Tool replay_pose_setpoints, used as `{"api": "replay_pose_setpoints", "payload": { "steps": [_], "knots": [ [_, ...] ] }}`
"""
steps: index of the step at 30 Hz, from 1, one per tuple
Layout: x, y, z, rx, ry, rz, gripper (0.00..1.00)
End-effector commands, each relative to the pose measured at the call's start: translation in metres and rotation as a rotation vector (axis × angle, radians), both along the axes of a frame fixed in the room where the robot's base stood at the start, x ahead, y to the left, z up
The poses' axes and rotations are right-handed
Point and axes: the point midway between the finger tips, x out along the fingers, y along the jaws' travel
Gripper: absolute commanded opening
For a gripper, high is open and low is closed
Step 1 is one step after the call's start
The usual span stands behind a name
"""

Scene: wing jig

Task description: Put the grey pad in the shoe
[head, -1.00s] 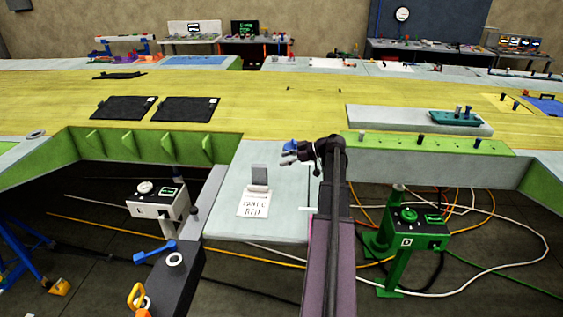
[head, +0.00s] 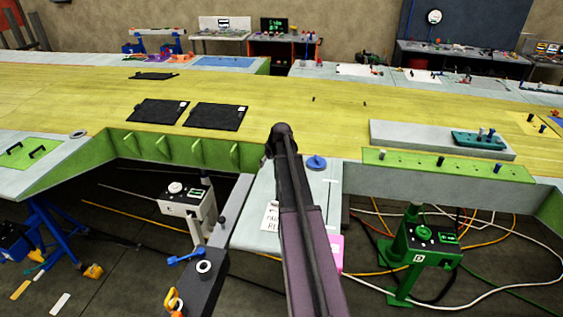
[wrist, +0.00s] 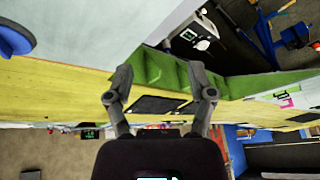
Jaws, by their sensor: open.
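My gripper (wrist: 160,78) is open in the wrist view, with nothing between its two fingers. In the head view my arm hides the gripper. The grey pad is not visible now; my arm covers the part of the light grey side table (head: 262,235) where a small grey block stood by a white printed sheet (head: 270,217). A blue round piece (head: 317,162) lies on that table just right of my arm, and also shows at the upper left of the wrist view (wrist: 14,38). I cannot tell which thing is the shoe.
A grey stand (head: 187,201) is left of the side table; a green stand (head: 419,239) marked D is right of it, among floor cables. The long yellow surface (head: 300,120) holds black panels (head: 216,117). A pink piece (head: 337,253) shows beside my arm.

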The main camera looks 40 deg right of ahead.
Motion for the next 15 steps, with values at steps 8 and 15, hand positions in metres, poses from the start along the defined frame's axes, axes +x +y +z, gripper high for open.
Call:
{"api": "replay_pose_setpoints", "payload": {
  "steps": [8,15],
  "knots": [
    [0.019,0.012,0.022,-0.086,0.018,-0.117,0.71],
    [0.020,0.012,0.021,-0.092,0.019,-0.127,0.71]
  ]
}}
